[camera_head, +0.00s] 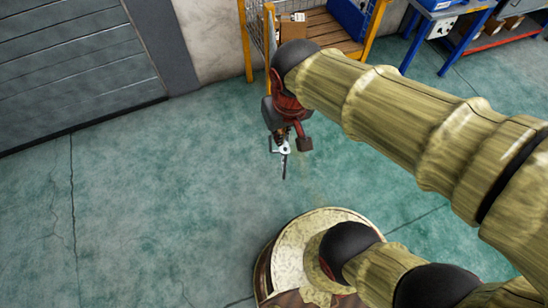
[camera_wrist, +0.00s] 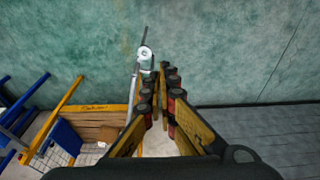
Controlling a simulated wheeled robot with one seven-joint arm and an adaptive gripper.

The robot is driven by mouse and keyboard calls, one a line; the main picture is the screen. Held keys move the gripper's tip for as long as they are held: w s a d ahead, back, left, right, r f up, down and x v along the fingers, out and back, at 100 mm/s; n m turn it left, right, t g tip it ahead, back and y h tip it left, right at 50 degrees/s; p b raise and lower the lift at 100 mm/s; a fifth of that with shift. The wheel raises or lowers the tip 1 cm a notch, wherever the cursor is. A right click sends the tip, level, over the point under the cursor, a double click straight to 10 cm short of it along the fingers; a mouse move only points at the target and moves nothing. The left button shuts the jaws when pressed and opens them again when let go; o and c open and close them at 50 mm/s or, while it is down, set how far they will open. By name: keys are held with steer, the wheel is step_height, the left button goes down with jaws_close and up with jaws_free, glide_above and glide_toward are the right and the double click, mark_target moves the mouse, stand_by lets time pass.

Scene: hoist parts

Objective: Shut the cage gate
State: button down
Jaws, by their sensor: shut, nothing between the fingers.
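The cage has yellow posts, wire mesh and a wooden floor (camera_head: 330,30) at the top of the head view. A yellow upright (camera_head: 268,45) stands just behind my wrist and may be the gate's edge; my arm hides part of that side, so I cannot tell how far the gate stands open. My gripper (camera_head: 284,150) points down over bare floor in front of the cage, shut and empty. In the wrist view my gripper (camera_wrist: 156,70) shows its fingers drawn together, with cage floor boards (camera_wrist: 95,127) at lower left. I see no contact with the cage.
A grey shutter (camera_head: 70,65) fills the upper left. The green floor (camera_head: 150,200) at left is clear.

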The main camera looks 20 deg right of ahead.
steer(key=w+a+f+m+g+h+p, duration=0.25)
steer(key=w+f+m, duration=0.35)
steer(key=f+m, duration=0.5)
steer(key=w+a+f+m+g+h+p, duration=0.1)
steer(key=w+a+f+m+h, duration=0.15)
steer(key=w+f+m, duration=0.6)
steer(key=s+d+f+m+b, duration=0.1)
steer(key=s+d+f+b, duration=0.2)
steer(key=d+f, duration=0.4)
steer(key=shift+s+d+f+m+y+b, duration=0.35)
steer(key=shift+s+f, duration=0.55)
steer(key=shift+f, duration=1.2)
